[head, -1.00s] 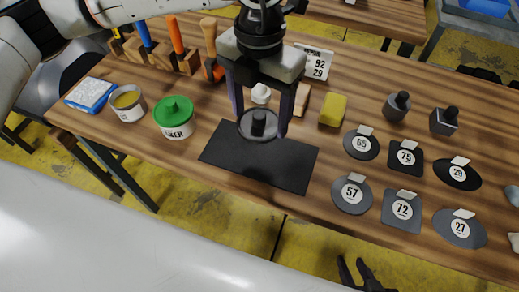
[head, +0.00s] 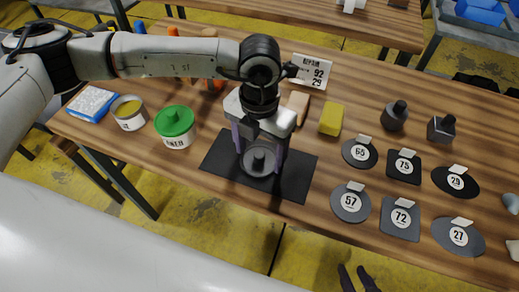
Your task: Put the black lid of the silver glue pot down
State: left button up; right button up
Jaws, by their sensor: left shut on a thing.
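The black lid (head: 257,163), a dark round disc with a knob on top, is between the fingers of my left gripper (head: 259,154). The gripper is shut on it and points down over the black mat (head: 298,178). The lid is at or just above the mat; I cannot tell whether it touches. The silver glue pot (head: 130,122) stands uncovered at the left of the table, with yellow glue inside. My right gripper (head: 358,280) shows only in part at the bottom edge, its dark fingers apart and empty.
A green-lidded pot (head: 175,126) stands left of the mat, and a blue-white box (head: 93,103) lies further left. A yellow sponge (head: 332,119), two dark weights (head: 394,116) and several numbered patches (head: 351,202) occupy the right. A number card (head: 311,70) stands behind.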

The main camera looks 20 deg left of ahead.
aim_at(259, 154)
pick_arm(q)
jog(key=shift+f, duration=0.25)
jog(key=o, duration=1)
jog(key=shift+r, duration=0.1)
jog(key=shift+r, duration=0.65)
notch_tip(259, 154, up, 11)
